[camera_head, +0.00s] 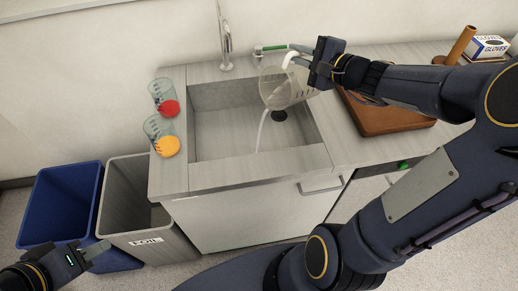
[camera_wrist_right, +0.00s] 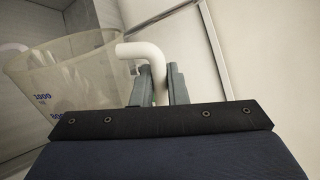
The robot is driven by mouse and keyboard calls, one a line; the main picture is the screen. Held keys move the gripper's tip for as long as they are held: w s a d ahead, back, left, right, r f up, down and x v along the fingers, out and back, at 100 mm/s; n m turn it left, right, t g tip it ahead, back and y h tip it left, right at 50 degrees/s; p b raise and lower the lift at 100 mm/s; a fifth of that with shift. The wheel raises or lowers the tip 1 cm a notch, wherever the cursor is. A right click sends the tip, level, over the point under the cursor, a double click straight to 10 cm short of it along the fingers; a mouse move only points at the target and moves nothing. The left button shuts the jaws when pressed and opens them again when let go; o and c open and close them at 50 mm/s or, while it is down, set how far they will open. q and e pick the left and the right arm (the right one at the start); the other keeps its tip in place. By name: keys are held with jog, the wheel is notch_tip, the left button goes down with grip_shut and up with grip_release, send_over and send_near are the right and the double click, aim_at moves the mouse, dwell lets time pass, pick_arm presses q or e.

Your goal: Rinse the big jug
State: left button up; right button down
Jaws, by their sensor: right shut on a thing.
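The big jug (camera_head: 283,90) is clear with a white handle and hangs tilted over the sink (camera_head: 218,135). A thin pale stream (camera_head: 261,132) runs from its lower left side down into the sink. My right gripper (camera_head: 306,62) is shut on the jug's handle. In the right wrist view the white handle (camera_wrist_right: 140,50) passes between the fingers (camera_wrist_right: 156,85), and the jug (camera_wrist_right: 68,75) with blue volume marks is at the left. My left gripper (camera_head: 95,250) is low at the left, away from the jug; its finger gap is not clear.
The tap (camera_head: 225,45) stands behind the sink. Two clear beakers, one by something red (camera_head: 169,108) and one by something orange (camera_head: 167,146), are left of the sink. A brown board (camera_head: 385,118) is on the right counter. A blue bin (camera_head: 60,205) and grey bin (camera_head: 130,200) stand left.

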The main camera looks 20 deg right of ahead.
aim_at(288, 67)
jog(key=shift+n, duration=0.8)
jog(key=shift+s+a+f+b, duration=0.15)
jog(key=shift+a+f+b, duration=0.15)
jog(key=shift+a+b, duration=0.45)
jog(key=shift+s+a+f+b, duration=0.25)
jog(key=shift+a+b, duration=0.25)
jog(key=shift+b, duration=0.55)
jog(key=shift+s+a+f+b, duration=0.1)
jog(key=shift+a+f+b, duration=0.25)
jog(key=shift+a+b, duration=0.4)
dwell(0.4)
jog(key=shift+s+a+f+n+h+b, duration=0.25)
jog(key=shift+a+f+b, duration=0.3)
jog(key=shift+b, duration=1)
